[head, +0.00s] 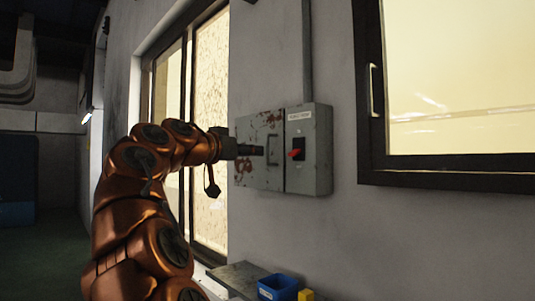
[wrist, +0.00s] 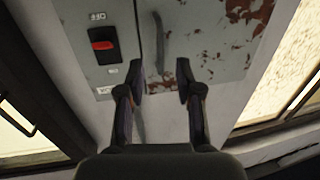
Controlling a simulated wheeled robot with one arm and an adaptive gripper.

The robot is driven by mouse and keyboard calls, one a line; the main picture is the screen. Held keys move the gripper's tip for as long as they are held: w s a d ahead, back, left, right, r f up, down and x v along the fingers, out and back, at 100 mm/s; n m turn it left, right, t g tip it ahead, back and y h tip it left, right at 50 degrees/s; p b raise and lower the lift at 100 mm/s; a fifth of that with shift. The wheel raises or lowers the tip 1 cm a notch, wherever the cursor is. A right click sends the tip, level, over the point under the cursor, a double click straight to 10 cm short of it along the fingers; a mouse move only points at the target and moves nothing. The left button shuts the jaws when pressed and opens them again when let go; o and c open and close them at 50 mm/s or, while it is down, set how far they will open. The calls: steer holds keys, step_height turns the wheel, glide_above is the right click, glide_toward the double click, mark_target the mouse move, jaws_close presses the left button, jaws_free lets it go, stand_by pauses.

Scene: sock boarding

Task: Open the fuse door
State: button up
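The fuse door (head: 258,125) is a grey panel with red-brown rust patches on the left part of a wall box, and it looks closed. Its upright handle (head: 272,150) is near the door's right edge. My gripper (head: 260,150) is in front of the door in the head view. In the wrist view, the gripper (wrist: 160,77) is open, its two fingers spread apart. The handle (wrist: 160,42) shows beyond the fingertips, in line with the gap between them. The fuse door (wrist: 205,40) fills the right part there. I cannot tell whether the fingertips touch the door.
A red switch (head: 297,153) is on the box's right part, close to the handle. A dark-framed window (head: 450,180) is at right, and a glazed sliding door (head: 208,130) at left. A blue bin (head: 278,287) stands below the box.

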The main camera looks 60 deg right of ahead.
mark_target(267, 149)
steer(key=d, duration=0.2)
steer(key=d+p, duration=0.1)
steer(key=d, duration=0.4)
steer(key=shift+s+d+r+p, duration=0.3)
steer(key=shift+d+p, duration=0.1)
jaws_close()
stand_by(0.5)
